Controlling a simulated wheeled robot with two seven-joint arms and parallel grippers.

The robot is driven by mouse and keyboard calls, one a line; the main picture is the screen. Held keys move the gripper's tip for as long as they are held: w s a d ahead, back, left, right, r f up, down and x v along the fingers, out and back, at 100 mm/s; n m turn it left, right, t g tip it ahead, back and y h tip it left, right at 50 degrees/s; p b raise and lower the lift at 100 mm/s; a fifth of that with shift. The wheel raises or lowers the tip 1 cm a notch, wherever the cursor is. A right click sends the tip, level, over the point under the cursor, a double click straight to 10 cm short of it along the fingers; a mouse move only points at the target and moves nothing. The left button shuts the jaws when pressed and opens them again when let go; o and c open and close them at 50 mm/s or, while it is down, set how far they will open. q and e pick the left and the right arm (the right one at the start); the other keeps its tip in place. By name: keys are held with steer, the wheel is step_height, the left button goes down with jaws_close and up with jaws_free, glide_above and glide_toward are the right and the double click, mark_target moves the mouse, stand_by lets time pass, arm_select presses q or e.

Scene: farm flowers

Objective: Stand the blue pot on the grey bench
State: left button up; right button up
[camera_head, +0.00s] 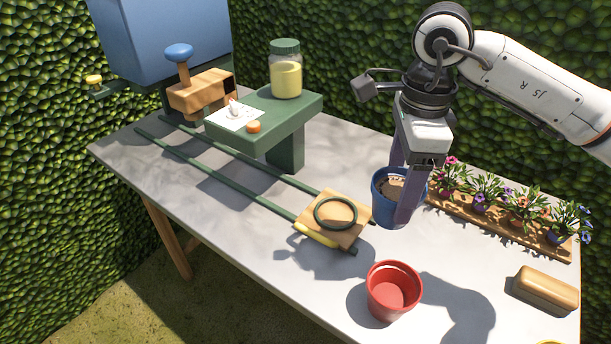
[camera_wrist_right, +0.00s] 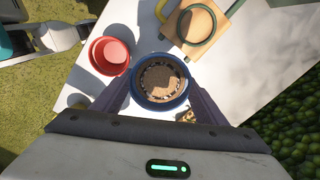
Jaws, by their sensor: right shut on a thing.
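The blue pot (camera_head: 379,205) has brown soil in it and looks upright. My right gripper (camera_head: 407,195) is shut on it, with one finger on either side. In the right wrist view the blue pot (camera_wrist_right: 160,103) sits between the fingertips, with its round rim and soil facing the camera. The grey bench (camera_head: 260,235) lies below it. The pot appears to be held above the bench top, but the gap under its base cannot be judged.
A red pot (camera_head: 394,290) stands in front. A wooden carriage (camera_head: 345,240) with a green ring sits on green rails to the left. A flower rack (camera_head: 500,224) stands right, a tan block (camera_head: 545,289) at front right, and a green stand (camera_head: 285,135) with a jar behind.

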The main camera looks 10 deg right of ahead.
steer(key=w+d+f+m+b, duration=0.1)
steer(key=d+m, duration=0.2)
steer(key=m, duration=0.7)
steer(key=w+d+m+b, duration=0.1)
steer(key=w+d+m, duration=0.15)
steer(key=m, duration=0.85)
steer(key=f, duration=1)
steer(key=shift+s+d+f, duration=0.1)
steer(key=shift+s+d, duration=0.25)
steer(key=shift+s, duration=0.05)
steer(key=shift+f, duration=0.15)
steer(key=o, duration=1.6)
step_height(320, 180, up, 12)
steer(key=shift+r+p, duration=0.2)
steer(key=shift+p, duration=0.2)
